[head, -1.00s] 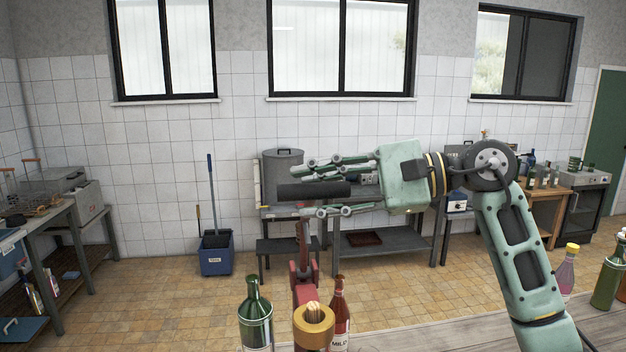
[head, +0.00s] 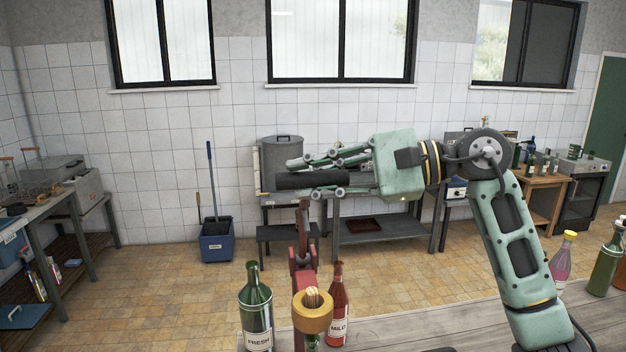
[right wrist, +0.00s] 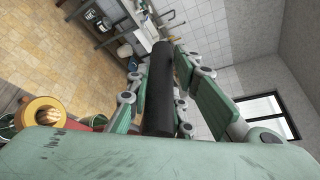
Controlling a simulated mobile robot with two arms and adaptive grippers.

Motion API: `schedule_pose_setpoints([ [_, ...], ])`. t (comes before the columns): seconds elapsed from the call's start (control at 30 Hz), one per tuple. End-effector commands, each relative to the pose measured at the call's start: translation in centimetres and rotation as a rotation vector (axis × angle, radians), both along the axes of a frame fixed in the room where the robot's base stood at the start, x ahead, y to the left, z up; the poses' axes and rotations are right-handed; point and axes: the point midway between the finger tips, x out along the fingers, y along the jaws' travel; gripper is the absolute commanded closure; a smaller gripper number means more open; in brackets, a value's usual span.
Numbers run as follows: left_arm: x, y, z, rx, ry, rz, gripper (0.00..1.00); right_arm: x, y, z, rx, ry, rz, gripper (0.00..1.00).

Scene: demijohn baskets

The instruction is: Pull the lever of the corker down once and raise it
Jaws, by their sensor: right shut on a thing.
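The corker (head: 303,262) stands at the bottom middle of the head view, with a red body and a brass-coloured ring holding a cork on top. Its lever ends in a black cylindrical handle (head: 318,180), which is raised high above the body. My right gripper (head: 318,172) is shut on this handle, with fingers above and below it. In the right wrist view the black handle (right wrist: 158,90) lies between the fingers, and the brass ring (right wrist: 42,115) shows at the left. A green bottle labelled FRESH (head: 257,308) stands left of the corker. My left gripper is not in view.
A red bottle labelled MILD (head: 338,305) stands close to the corker's right. A pink bottle (head: 563,262) and a green bottle (head: 606,262) stand at the table's right end. The wooden table top (head: 400,318) is bare between them.

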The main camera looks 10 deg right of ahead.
Motion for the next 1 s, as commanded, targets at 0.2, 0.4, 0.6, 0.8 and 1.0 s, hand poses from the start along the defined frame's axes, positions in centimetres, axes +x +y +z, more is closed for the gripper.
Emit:
schedule_pose_setpoints([
  [0.2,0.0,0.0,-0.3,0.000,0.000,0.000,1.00,-0.1,0.0,-0.2,-0.001,-0.006,0.002,1.00],
  [0.4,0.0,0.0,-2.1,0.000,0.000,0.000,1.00,-0.9,0.0,-1.0,-0.001,-0.037,0.001,1.00],
  [0.6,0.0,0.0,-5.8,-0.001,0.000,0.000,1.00,-2.5,0.0,-2.6,-0.002,-0.111,0.000,1.00],
  [0.8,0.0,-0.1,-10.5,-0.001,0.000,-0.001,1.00,-4.6,0.0,-4.6,-0.002,-0.213,0.000,1.00],
  [1.0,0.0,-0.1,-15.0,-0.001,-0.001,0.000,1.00,-6.7,0.0,-6.7,-0.002,-0.321,0.000,1.00],
])
